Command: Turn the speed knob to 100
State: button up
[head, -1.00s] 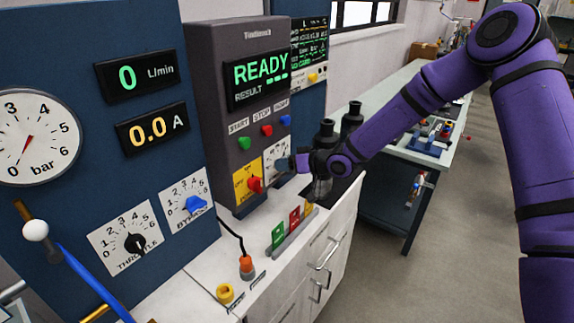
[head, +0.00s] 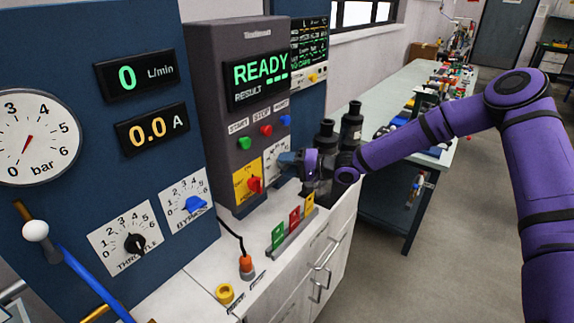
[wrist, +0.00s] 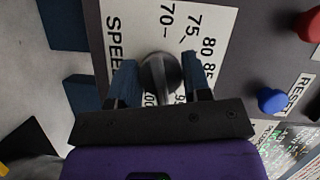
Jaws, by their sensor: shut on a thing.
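The speed knob (wrist: 160,72) is a round dark grey knob on a white dial plate (wrist: 140,20) marked SPEED, with 70, 75, 80 and 85 readable. My gripper (wrist: 160,82) is shut on the knob, one blue-grey finger on each side of it in the wrist view. The lower dial numbers are partly hidden by the fingers, and I cannot tell which number the knob points to. In the head view my gripper (head: 287,160) is at the dial plate (head: 276,158) on the dark grey control box, and it hides the knob.
The control box display (head: 260,75) reads READY. Green, red and blue buttons (head: 265,130) sit above the dial; a red switch (head: 255,184) on a yellow plate is at its left. Dark bottles (head: 350,125) stand close behind my wrist. Coloured tags (head: 294,220) stand on the counter below.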

jog(key=shift+m+y, duration=0.4)
jog(key=shift+m, duration=0.7)
jog(key=o, duration=0.9)
jog(key=shift+c, duration=0.2)
jog(key=v, duration=1.1)
jog(key=shift+f, duration=0.15)
